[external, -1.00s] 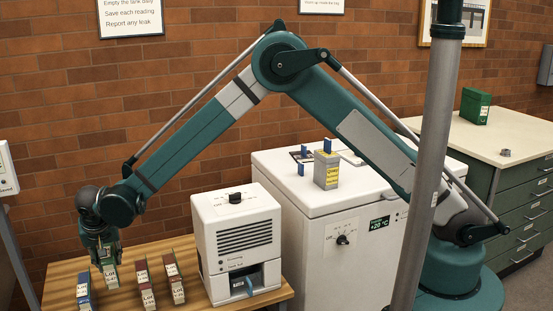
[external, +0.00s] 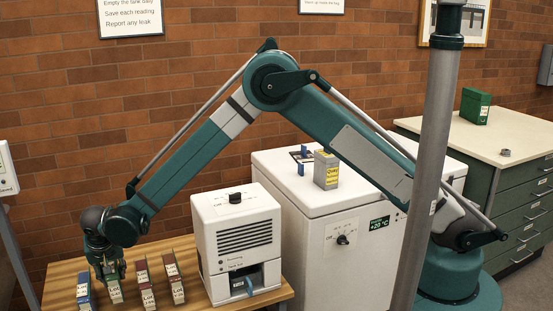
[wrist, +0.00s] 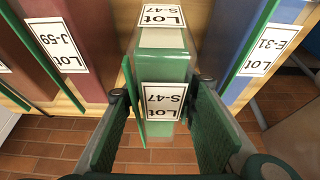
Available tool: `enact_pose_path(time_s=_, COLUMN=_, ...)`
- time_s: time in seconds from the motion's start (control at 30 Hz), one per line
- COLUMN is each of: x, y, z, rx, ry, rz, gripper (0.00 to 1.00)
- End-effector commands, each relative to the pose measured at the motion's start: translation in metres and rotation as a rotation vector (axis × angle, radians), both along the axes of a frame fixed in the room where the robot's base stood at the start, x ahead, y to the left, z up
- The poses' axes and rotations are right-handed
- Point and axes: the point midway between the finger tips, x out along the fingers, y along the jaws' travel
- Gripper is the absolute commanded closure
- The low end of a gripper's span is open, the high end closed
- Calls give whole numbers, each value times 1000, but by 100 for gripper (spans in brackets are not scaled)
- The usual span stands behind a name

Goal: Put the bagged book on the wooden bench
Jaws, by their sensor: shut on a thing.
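A green book labelled Lot S-47 (wrist: 162,62) has a glossy, pale-edged cover that looks like a clear bag. It also shows in the external view (external: 115,292), upright in a row of books at the wooden bench (external: 60,288). My gripper (external: 111,276) points down over it. In the wrist view my gripper's green pads (wrist: 162,92) are at both sides of the book, and the jaws are shut on it. Its lower end appears level with its neighbours, but I cannot tell whether it bears on the bench top.
A blue book (external: 84,290) stands just left of the green one, and red books (external: 145,284) stand to its right. A white sealing machine (external: 238,240) is at the bench's right. A white chest (external: 320,235) with a grey-yellow block (external: 326,171) stands behind.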

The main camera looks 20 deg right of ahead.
Motion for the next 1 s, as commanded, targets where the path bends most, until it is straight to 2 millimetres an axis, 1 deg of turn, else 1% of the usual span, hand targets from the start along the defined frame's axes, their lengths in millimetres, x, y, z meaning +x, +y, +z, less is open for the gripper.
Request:
enact_pose_path(time_s=0.17, x=0, y=0, z=1, rx=0, ry=0, rz=0, gripper=93)
enact_pose_path(time_s=0.27, x=0, y=0, z=-2, rx=0, ry=0, rz=0, gripper=93)
enact_pose_path(time_s=0.37, x=0, y=0, z=-10, rx=0, ry=0, rz=0, gripper=93)
enact_pose_path(time_s=0.5, x=0, y=0, z=-25, rx=0, ry=0, rz=0, gripper=93)
enact_pose_path(time_s=0.63, x=0, y=0, z=-35, rx=0, ry=0, rz=0, gripper=93)
enact_pose_path(time_s=1.0, x=0, y=0, z=-37, rx=0, ry=0, rz=0, gripper=93)
